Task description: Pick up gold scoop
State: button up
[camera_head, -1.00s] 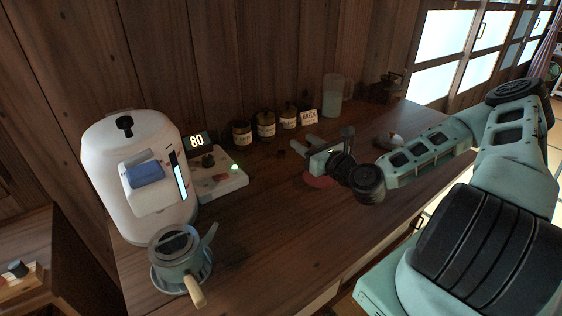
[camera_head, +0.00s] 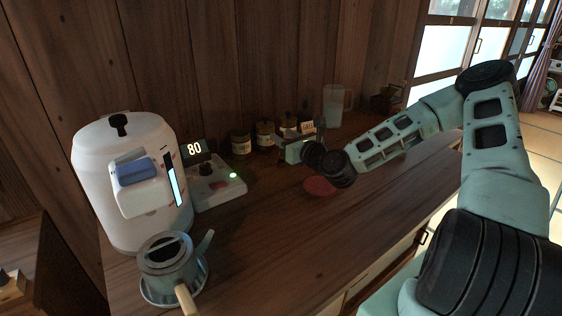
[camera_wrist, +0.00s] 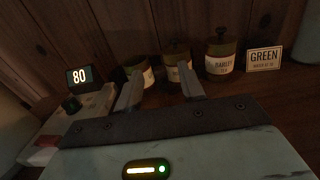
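I cannot make out a gold scoop in either view now. My gripper (camera_head: 298,135) is at the back of the wooden counter, in front of the row of jars. In the wrist view my gripper (camera_wrist: 160,78) has its two fingers apart, with nothing seen between them. The fingers point toward the left jar (camera_wrist: 138,77) and the middle jar (camera_wrist: 177,68). The right jar (camera_wrist: 220,60), labelled BARLEY, stands to the right of the fingers. My gripper and arm hide part of the counter near the jars in the head view.
A GREEN sign (camera_wrist: 264,59) stands right of the jars. A clear pitcher (camera_head: 335,104) is behind my gripper. A scale-like device (camera_head: 218,190) reading 80, a white dispenser (camera_head: 130,180) and a kettle (camera_head: 172,262) are at left. A red disc (camera_head: 319,186) lies on the counter (camera_head: 270,235).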

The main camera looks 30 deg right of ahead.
jog(key=shift+w, duration=1.2)
grip_shut()
notch_tip(320, 180, up, 10)
jog(key=shift+p, duration=0.65)
